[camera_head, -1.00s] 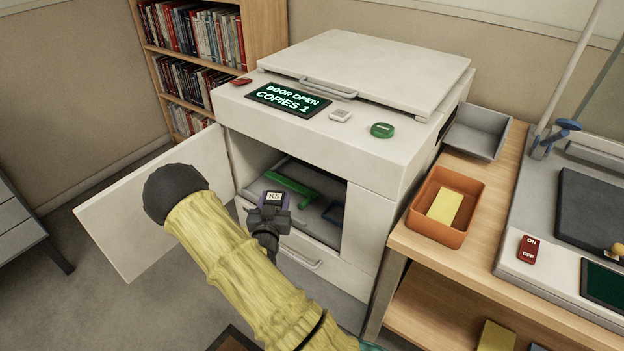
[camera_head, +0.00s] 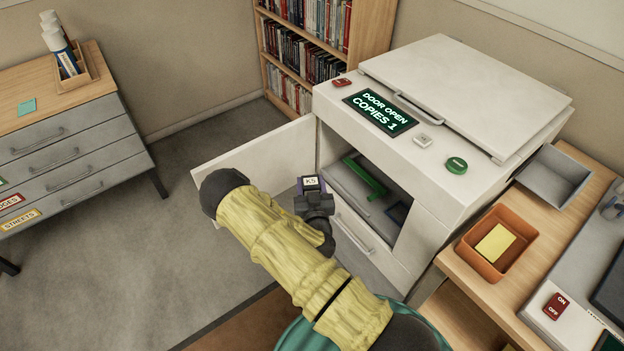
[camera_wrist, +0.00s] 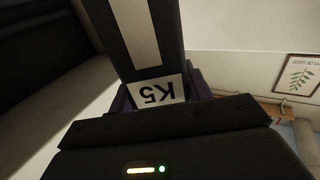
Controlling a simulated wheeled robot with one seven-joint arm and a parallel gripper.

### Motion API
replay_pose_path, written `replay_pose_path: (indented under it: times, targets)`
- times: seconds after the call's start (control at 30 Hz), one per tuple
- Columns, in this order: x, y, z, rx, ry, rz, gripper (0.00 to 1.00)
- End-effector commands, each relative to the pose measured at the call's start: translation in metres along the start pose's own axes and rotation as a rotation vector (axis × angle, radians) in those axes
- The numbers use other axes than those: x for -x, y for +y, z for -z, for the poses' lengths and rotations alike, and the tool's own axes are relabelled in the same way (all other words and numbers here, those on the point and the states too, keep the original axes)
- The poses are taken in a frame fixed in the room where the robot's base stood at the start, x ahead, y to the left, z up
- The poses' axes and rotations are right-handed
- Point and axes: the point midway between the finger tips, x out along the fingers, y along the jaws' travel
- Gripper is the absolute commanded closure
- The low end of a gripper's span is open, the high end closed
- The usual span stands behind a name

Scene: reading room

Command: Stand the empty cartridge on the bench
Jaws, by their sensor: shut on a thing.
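In the wrist view the cartridge (camera_wrist: 140,45) fills the upper middle, with a pale stripe and the K5 label upside down. Its far end is out of that picture. The wooden bench (camera_head: 455,300) stands at the right, beside the copier, well apart from my gripper.
The copier (camera_head: 400,165) has its door (camera_head: 258,160) swung open and a green lever (camera_head: 364,177) inside. The bench top bears an orange tray (camera_head: 522,228), a grey tray (camera_head: 553,176) and a machine. A grey-drawered cabinet (camera_head: 70,140) stands left, its top partly clear. Floor between is open.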

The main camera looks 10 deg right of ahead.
Motion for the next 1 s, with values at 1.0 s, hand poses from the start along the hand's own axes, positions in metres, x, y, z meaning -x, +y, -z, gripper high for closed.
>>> replay_pose_path:
  times: [1.0]
  targets:
    - [-0.004,-0.002,0.063,-0.006,-0.016,0.123,0.83]
